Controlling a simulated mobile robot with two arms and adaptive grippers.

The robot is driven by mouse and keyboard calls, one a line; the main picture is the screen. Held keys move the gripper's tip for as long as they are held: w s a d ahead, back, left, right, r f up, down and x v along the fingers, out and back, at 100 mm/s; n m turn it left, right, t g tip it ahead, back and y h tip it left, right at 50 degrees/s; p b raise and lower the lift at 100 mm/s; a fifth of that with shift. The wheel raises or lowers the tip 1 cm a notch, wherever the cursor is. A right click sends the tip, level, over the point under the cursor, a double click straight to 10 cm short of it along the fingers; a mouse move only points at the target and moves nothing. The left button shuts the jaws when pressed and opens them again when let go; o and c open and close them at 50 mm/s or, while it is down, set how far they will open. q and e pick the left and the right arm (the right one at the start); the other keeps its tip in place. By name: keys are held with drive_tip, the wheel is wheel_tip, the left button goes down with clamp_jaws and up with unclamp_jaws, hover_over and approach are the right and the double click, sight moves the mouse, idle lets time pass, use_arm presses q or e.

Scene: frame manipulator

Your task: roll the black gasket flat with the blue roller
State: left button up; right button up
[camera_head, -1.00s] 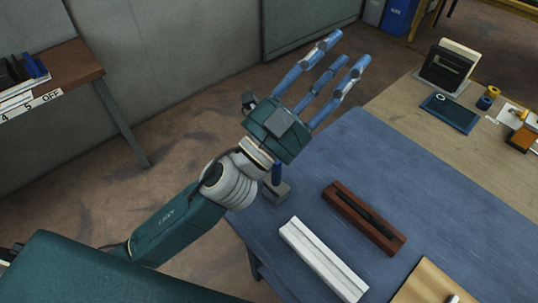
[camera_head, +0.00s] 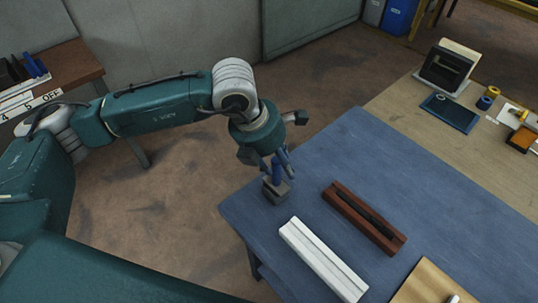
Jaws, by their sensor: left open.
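The blue roller (camera_head: 276,181) stands upright in a grey block holder (camera_head: 276,194) at the left corner of the blue table mat. My left gripper (camera_head: 280,168) points down over it, fingers spread open around or beside the blue handle; contact cannot be made out. The black gasket (camera_head: 364,213) is a dark strip lying along a brown-red wooden channel (camera_head: 340,203) on the mat. The gripper is up and left of that channel. The roller's top is partly hidden by the fingers. My right gripper is out of view.
A white grooved bar (camera_head: 318,262) lies beside the channel. A tan board (camera_head: 430,285) with a small pale piece is at the bottom edge. A dark blue tray (camera_head: 450,113) and yellow and blue rolls stand at the back right. The mat's middle right is clear.

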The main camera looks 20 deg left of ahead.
sight(273, 166)
use_arm(q)
drive_tip(key=a, duration=0.1)
drive_tip(key=w+a+y, duration=0.1)
drive_tip(key=shift+w+a, duration=0.1)
drive_tip(key=shift+a, duration=0.3)
drive_tip(key=b+x, duration=0.1)
drive_tip(key=x, duration=0.4)
drive_tip(key=shift+a+b, duration=0.15)
drive_tip(key=shift+b, duration=0.2)
drive_tip(key=b+x, duration=0.2)
drive_tip(key=shift+b, duration=0.3)
drive_tip(key=shift+w+f+b, duration=0.35)
drive_tip(key=shift+f+b, duration=0.55)
drive_tip(key=shift+b, duration=0.25)
clamp_jaws()
